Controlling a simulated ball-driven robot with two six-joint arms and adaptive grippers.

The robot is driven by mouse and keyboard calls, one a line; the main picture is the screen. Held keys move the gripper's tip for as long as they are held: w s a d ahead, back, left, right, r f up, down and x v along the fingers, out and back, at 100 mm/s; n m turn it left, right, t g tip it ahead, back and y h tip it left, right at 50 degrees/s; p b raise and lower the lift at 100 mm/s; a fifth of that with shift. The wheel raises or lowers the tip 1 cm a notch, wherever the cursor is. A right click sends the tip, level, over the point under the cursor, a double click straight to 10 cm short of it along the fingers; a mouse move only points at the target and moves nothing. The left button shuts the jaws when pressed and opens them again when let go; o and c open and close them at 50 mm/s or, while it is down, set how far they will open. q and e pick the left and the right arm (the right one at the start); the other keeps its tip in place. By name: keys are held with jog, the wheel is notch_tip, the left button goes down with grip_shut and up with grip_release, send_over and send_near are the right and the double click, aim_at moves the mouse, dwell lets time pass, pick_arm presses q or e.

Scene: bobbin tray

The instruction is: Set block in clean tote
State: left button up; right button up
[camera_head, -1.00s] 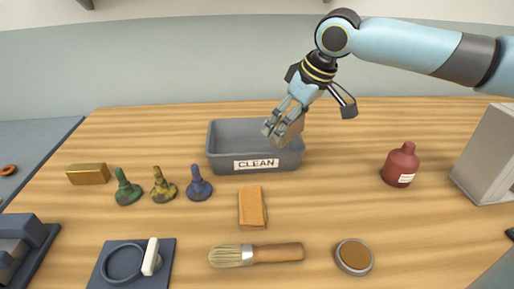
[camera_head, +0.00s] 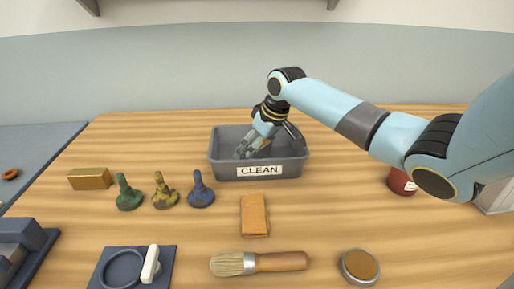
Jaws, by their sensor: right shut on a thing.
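The clean tote (camera_head: 222,170) is a grey open box with a white "CLEAN" label, standing at the middle back of the wooden table. My right gripper (camera_head: 246,150) reaches down into the tote from above and is shut on the block (camera_head: 264,146), a tan piece that shows only in small part behind the fingers. The front wall of the tote and the gripper hide the rest of it. I cannot tell whether the block touches the tote's floor. My left gripper is not in view.
A brass bar (camera_head: 90,179) and green (camera_head: 128,195), yellow (camera_head: 165,193) and blue (camera_head: 200,192) bobbin-like pieces stand left of the tote. In front lie an orange cloth (camera_head: 254,215), a brush (camera_head: 260,262) and a round tin (camera_head: 360,266). A red bottle (camera_head: 401,183) is partly behind my right arm.

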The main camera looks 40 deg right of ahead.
jog(key=o, duration=1.4)
jog(key=shift+f, duration=0.1)
jog(key=shift+c, duration=0.2)
jog(key=v, duration=1.2)
jog(key=shift+s, duration=0.1)
